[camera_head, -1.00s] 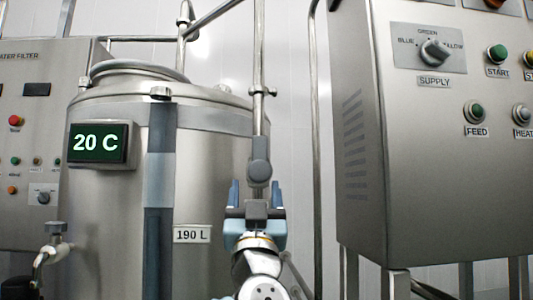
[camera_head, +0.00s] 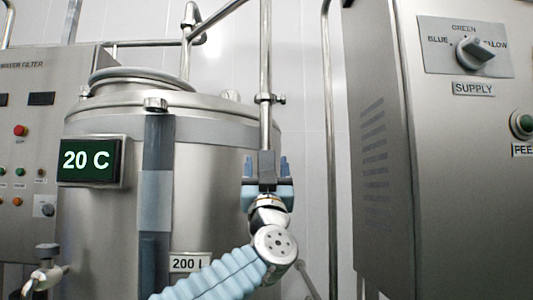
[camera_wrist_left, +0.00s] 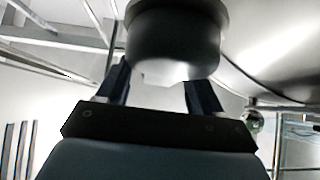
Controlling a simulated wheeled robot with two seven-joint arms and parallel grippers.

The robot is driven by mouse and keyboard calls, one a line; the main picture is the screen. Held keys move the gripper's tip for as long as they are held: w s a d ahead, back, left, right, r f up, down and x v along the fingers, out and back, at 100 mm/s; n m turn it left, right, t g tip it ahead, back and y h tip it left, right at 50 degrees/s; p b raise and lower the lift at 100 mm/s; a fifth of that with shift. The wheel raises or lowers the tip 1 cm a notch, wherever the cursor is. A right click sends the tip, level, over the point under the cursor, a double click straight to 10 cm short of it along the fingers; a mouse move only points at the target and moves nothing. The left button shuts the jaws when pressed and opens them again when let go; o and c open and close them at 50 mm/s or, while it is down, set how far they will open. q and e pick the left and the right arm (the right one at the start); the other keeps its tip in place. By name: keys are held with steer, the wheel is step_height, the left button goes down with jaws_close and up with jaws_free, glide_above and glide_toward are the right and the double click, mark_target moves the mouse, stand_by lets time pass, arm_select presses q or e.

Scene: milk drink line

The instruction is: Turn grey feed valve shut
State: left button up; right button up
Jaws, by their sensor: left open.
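The grey feed valve (camera_head: 267,163) sits on the vertical steel pipe beside the tank; its lower part is hidden behind my gripper. My left gripper (camera_head: 266,172) is raised at it, with one blue finger on each side. In the left wrist view, a dark round part (camera_wrist_left: 177,40), which looks like the valve's, fills the top centre. The open fingers of my left gripper (camera_wrist_left: 160,88) reach up to either side of it; I cannot tell whether they touch it. My right gripper is not in view.
The steel tank (camera_head: 215,210) stands left of the pipe, with a 20 C display (camera_head: 87,160) and a 200 L label (camera_head: 188,263). A control cabinet (camera_head: 450,180) with a supply knob (camera_head: 474,52) stands at right. A thin vertical pipe (camera_head: 328,130) runs between.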

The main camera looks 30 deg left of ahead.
arm_select(q)
steer(key=shift+x, duration=0.9)
steer(key=shift+c, duration=0.5)
jaws_close()
